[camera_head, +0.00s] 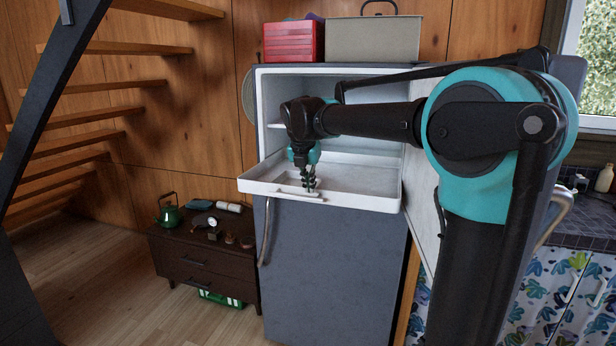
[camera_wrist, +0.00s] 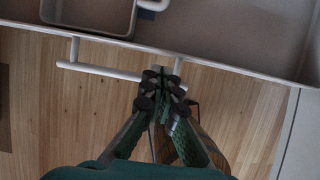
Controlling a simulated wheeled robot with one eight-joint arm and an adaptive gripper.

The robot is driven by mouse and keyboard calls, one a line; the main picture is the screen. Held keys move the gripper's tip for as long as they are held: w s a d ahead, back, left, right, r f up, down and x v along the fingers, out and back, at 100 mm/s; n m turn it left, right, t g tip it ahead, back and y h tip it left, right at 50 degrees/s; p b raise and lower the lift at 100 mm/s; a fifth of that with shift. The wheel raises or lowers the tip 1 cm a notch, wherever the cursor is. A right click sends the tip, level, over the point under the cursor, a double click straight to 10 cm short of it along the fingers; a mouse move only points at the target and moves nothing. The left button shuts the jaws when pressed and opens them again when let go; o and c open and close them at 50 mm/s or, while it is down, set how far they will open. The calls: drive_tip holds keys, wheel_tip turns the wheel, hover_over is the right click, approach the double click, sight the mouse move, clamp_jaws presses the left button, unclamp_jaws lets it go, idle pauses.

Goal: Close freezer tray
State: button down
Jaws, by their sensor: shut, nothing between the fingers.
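The white freezer tray (camera_head: 350,182) juts out of the open freezer compartment at the top of the grey fridge (camera_head: 335,265). It also shows along the top of the wrist view (camera_wrist: 225,55). A white bar handle (camera_head: 300,193) runs along the tray's front edge, and it shows in the wrist view (camera_wrist: 100,71). My gripper (camera_head: 309,184) points down at the tray's front, by the handle. In the wrist view its shut, empty fingertips (camera_wrist: 163,82) overlap the handle's right part. I cannot tell whether they touch it.
The freezer door (camera_head: 422,185) stands open at the right, behind my arm. A red box (camera_head: 292,42) and a beige case (camera_head: 373,40) sit on the fridge. A low dark cabinet (camera_head: 200,262) stands at left, near wooden stairs (camera_head: 105,90). Wooden floor (camera_wrist: 50,120) lies below the tray.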

drive_tip(key=shift+x, duration=1.75)
drive_tip(key=w+d, duration=0.2)
drive_tip(key=w, duration=0.5)
drive_tip(key=w+d, duration=0.2)
drive_tip(key=w, duration=0.5)
drive_tip(key=w+d, duration=0.3)
drive_tip(key=w, duration=0.3)
drive_tip(key=shift+w, duration=0.4)
drive_tip(key=shift+a+r, duration=0.1)
drive_tip(key=v, duration=1.2)
drive_tip(key=t+h, duration=0.2)
drive_tip(key=t, duration=0.3)
approach(347, 184)
drive_tip(key=x, duration=0.4)
drive_tip(key=shift+d+r, duration=0.2)
drive_tip(key=shift+d, duration=0.05)
drive_tip(key=shift+w+d, duration=0.2)
drive_tip(key=shift+w, duration=0.4)
drive_tip(key=shift+w+d, duration=0.2)
drive_tip(key=shift+w, duration=0.4)
drive_tip(key=shift+w+d, duration=0.2)
drive_tip(key=shift+w, duration=0.55)
